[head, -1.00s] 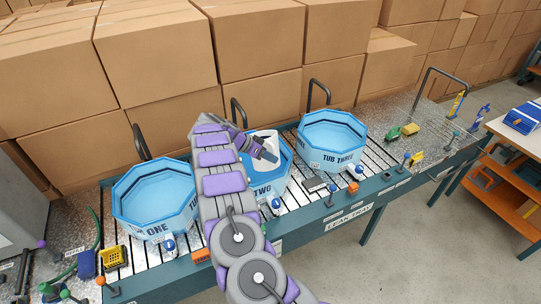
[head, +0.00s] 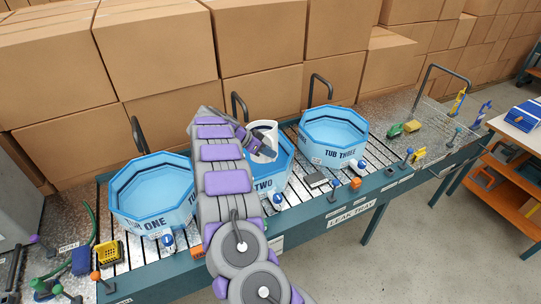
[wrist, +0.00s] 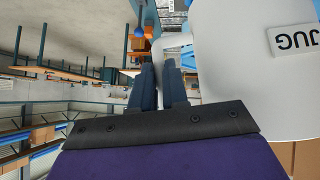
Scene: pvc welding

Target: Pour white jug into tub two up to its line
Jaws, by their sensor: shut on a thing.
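The white jug (head: 264,131) is in my gripper (head: 262,150), over tub two (head: 272,180) in the head view. In the wrist view the jug (wrist: 235,75) fills the right side with its "JUG" label upside down, and my gripper (wrist: 163,88) is shut on its handle. The jug looks more upright than tipped in the head view. Tub two is a blue octagonal tub, its inside largely hidden by my arm and the jug. Its fill line and any stream from the jug cannot be seen.
Tub one (head: 150,228) stands to the left and tub three (head: 334,150) to the right, both blue. They sit on a slatted leak tray (head: 345,212) with small valves along its front. Cardboard boxes (head: 155,50) are stacked behind. A yellow basket (head: 108,253) is at the left.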

